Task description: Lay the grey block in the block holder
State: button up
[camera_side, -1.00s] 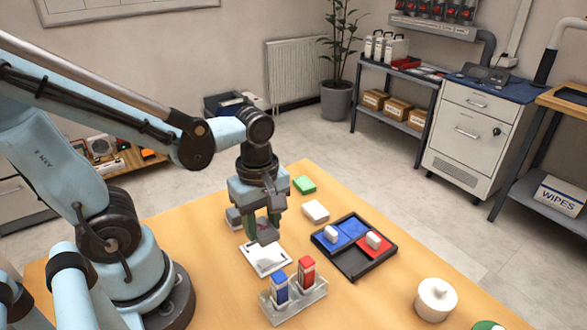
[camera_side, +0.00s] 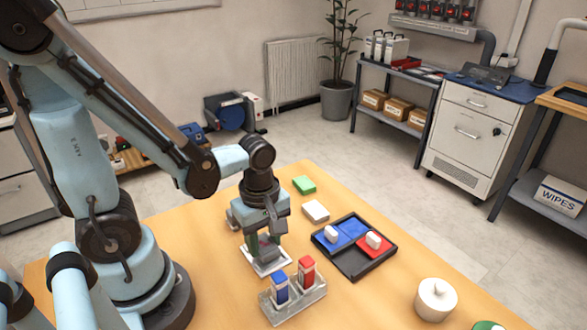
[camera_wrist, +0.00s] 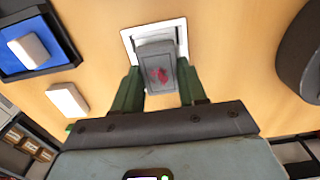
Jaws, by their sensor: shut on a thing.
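The grey block (camera_wrist: 158,72) has a red mark on its face and sits between the green fingers of my gripper (camera_wrist: 160,86) in the wrist view. My gripper (camera_side: 266,250) is shut on it and points down in the side view. The white square block holder (camera_wrist: 183,38) lies under and just beyond the block. Its rim also shows below my fingers in the side view (camera_side: 267,270). The fingers hide much of the block and holder there. I cannot tell whether the block touches the holder.
A clear rack (camera_side: 296,303) with a blue and a red bottle stands close in front of the holder. A black tray (camera_side: 357,264) with blue and red sections holds small white blocks to the right. A white block (camera_side: 315,210) and a green block (camera_side: 304,185) lie behind.

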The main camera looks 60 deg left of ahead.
aim_at(264, 244)
jog(key=shift+f, duration=0.4)
dwell(1.3)
jog(key=o, duration=1.1)
jog(key=shift+r, duration=6.05)
jog(key=w+m+t, duration=0.2)
jog(key=m, duration=0.4)
jog(key=w+m+t, duration=0.2)
jog(key=m, duration=0.4)
jog(key=w+m+t, duration=0.2)
jog(key=m+t, duration=0.1)
jog(key=m, duration=0.3)
jog(key=shift+a+r, duration=0.25)
jog(key=shift+r, duration=0.15)
